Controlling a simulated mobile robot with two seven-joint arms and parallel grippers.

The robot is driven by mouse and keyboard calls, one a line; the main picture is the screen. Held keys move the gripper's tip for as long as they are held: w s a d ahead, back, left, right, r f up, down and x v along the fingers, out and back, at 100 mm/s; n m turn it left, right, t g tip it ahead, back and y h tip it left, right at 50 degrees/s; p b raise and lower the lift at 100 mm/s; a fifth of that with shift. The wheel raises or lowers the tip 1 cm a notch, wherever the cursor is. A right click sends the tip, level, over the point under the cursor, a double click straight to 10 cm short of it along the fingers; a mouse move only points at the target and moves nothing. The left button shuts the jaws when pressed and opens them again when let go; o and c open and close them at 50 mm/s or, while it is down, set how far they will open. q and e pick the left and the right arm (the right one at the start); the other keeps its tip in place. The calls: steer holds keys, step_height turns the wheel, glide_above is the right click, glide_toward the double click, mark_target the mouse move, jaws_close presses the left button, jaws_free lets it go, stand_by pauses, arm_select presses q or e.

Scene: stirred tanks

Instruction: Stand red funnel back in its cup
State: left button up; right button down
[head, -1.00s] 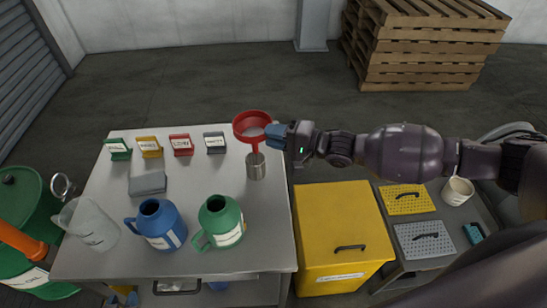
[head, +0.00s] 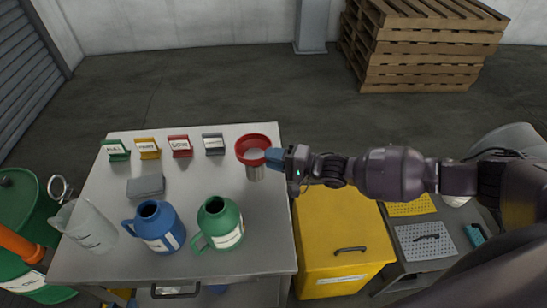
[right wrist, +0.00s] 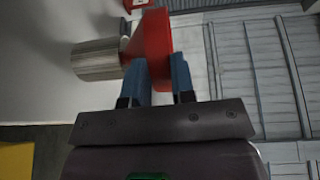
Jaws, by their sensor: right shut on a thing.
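The red funnel (head: 257,140) is upright, wide mouth up, at the right edge of the table in the head view. The metal cup (head: 255,173) stands directly under it. My right gripper (head: 273,158) is shut on the funnel's rim from the right. In the right wrist view the red funnel (right wrist: 155,40) is between the blue fingers (right wrist: 161,75), and its narrow end meets the mouth of the metal cup (right wrist: 95,60). The spout tip is hidden, apparently inside the cup. My left gripper is not seen.
A blue jug (head: 156,226), a green jug (head: 218,225) and a clear beaker (head: 88,228) stand at the table's front. Several label stands, including a red one (head: 180,147), line the back. A grey block (head: 146,186) lies between. A yellow cabinet (head: 340,235) adjoins the table's right.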

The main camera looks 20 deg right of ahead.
steer(key=shift+f, duration=0.35)
steer(key=shift+f+b, duration=0.15)
steer(key=shift+b, duration=0.25)
steer(key=c, duration=1)
jaws_free()
steer(key=shift+o, duration=0.2)
